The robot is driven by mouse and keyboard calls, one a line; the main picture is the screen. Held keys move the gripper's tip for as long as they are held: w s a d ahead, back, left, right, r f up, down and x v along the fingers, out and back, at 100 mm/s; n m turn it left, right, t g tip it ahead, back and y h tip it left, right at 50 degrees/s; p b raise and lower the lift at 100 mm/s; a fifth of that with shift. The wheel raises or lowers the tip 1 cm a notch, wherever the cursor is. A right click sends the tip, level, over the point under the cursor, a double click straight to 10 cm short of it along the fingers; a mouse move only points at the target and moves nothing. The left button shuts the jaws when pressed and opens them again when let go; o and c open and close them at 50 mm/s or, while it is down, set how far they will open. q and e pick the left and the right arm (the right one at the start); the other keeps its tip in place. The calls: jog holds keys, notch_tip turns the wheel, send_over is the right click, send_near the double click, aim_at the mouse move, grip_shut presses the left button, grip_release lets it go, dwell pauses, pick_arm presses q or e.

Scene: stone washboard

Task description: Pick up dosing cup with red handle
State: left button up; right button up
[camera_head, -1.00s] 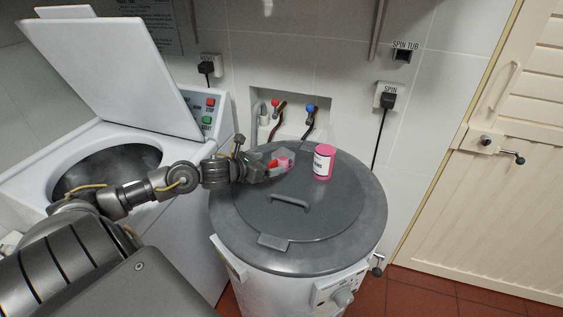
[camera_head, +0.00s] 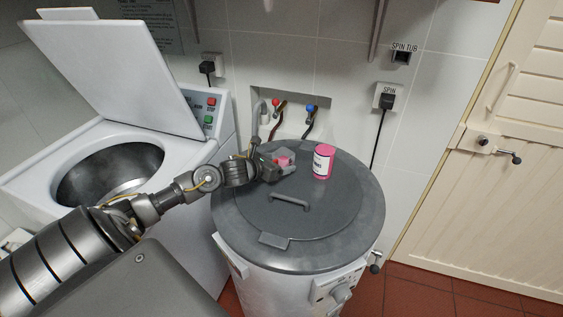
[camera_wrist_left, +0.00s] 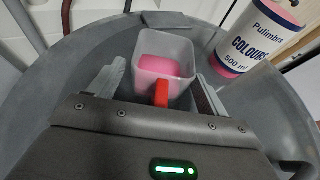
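The dosing cup (camera_head: 283,160) is a translucent cup with pink contents, on the grey lid of the round spin tub. In the left wrist view, the cup (camera_wrist_left: 167,52) stands upright, with its red handle (camera_wrist_left: 160,93) pointing at my gripper's palm. My left gripper (camera_head: 273,168) is low over the lid at the cup. In the wrist view, its fingers (camera_wrist_left: 160,82) are spread on either side of the cup and handle, with visible gaps. In the head view, the handle is hidden by the gripper. My right gripper is not in view.
A pink bottle with a white label (camera_head: 323,162) stands on the lid, just right of the cup. The lid's raised handle (camera_head: 290,202) is in front. A washing machine (camera_head: 190,147) with an open lid stands left. Taps and hoses (camera_head: 290,118) are behind.

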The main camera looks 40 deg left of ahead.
pick_arm(q)
jog(key=c, duration=0.9)
jog(key=shift+r, duration=0.15)
jog(key=shift+r+b, duration=0.85)
jog(key=shift+r, duration=0.55)
jog(key=s+d+r+b, duration=0.1)
jog(key=s+d+r, duration=0.2)
jog(key=s+r, duration=0.7)
jog(key=shift+s+d, duration=0.2)
jog(key=shift+s, duration=1.5)
jog(key=shift+s, duration=0.1)
